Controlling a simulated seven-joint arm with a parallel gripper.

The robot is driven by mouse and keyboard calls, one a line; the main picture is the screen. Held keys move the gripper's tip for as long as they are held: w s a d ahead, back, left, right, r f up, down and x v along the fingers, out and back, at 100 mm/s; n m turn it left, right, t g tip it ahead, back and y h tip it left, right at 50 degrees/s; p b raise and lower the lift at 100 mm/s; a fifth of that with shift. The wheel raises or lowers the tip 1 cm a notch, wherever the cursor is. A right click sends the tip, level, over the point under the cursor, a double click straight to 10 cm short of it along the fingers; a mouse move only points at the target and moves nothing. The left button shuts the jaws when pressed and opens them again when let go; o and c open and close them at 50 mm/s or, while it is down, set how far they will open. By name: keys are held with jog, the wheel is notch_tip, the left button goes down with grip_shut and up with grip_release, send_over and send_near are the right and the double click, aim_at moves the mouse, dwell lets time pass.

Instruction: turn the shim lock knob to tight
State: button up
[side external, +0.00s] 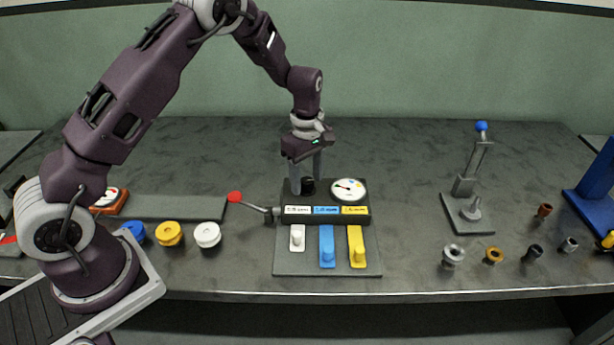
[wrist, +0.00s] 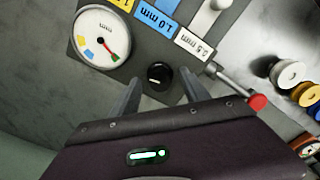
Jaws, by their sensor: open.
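The shim lock knob is a small black knob (side external: 308,186) at the back of the dark grey fixture plate (side external: 290,262). In the wrist view the black knob (wrist: 158,77) shows a pale marker line on its top. My gripper (side external: 307,188) points down over the knob, its two fingers apart. In the wrist view my gripper (wrist: 158,92) is open with one finger to each side of the knob, and gaps show between fingers and knob. A round dial (side external: 349,189) with coloured marks and a needle sits to the right of the knob.
A labelled block (side external: 326,216) with white, blue and yellow levers stands in front of the knob. A red-tipped crank (side external: 235,197) sticks out left. White (side external: 207,235), yellow (side external: 169,234) and blue spools lie left. A blue-tipped stand (side external: 468,212) and several small bushings are right.

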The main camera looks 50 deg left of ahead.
grip_shut()
jog(key=shift+m, duration=0.4)
jog(key=m, duration=0.3)
jog(key=shift+r+m, duration=0.1)
jog(key=shift+m, duration=0.3)
jog(key=m, duration=1)
jog(key=shift+m, duration=0.4)
jog(key=shift+w+m, duration=0.1)
jog(key=shift+m, duration=2.1)
